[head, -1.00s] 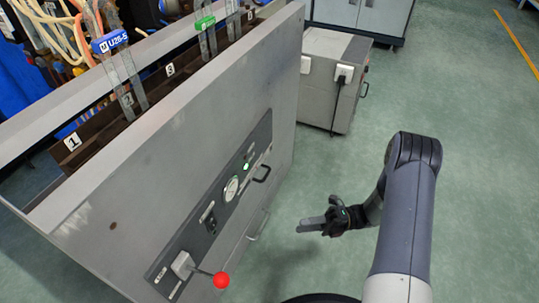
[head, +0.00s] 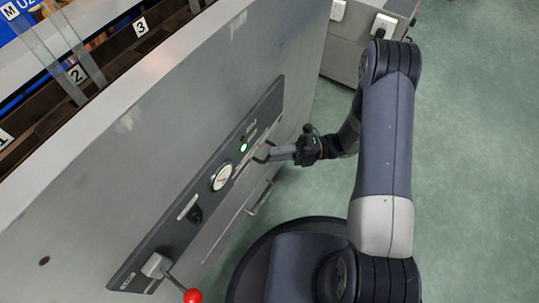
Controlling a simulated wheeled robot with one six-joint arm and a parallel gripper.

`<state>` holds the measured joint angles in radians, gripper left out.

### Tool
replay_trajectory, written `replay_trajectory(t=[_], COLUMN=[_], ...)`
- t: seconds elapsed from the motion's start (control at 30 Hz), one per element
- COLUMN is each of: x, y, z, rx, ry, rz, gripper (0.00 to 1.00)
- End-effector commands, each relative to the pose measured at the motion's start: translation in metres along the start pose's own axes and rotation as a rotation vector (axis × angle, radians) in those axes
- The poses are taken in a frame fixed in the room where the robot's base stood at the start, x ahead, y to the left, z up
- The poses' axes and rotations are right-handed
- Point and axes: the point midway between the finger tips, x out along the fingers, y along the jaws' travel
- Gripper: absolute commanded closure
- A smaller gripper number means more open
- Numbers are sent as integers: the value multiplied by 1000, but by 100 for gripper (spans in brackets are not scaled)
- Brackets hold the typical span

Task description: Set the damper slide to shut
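The dark control panel (head: 160,243) runs slantwise along the grey cabinet front. Near its upper right end is a black handle (head: 257,158), which looks like the damper slide's grip; its label is too small to read. My gripper (head: 272,154) reaches in from the right, with its fingertips at this handle. The fingers overlap part of the handle and its track. I cannot tell whether they touch it or are closed around it.
Along the panel are a lit green lamp (head: 243,148), a round gauge (head: 222,177), a dark switch (head: 195,215) and a red-knobbed lever (head: 192,296). A metal pull handle (head: 260,198) sticks out below. Green floor (head: 468,180) is open at right.

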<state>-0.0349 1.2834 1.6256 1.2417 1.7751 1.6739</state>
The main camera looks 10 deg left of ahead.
Motion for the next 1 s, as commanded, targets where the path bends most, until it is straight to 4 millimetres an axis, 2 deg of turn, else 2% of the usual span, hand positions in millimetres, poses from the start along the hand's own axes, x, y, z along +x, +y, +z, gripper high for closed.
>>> replay_trajectory(t=[0.1,0.2,0.53,0.9,1.0], x=[15,21,24,24,24], y=[-1,-1,0,0,0], z=[0,0,0,0,0], rx=[-1,0,-1,-1,-1], ry=[2,1,-1,0,0], rz=[0,0,-1,0,1], gripper=[69,69,69,99,100])
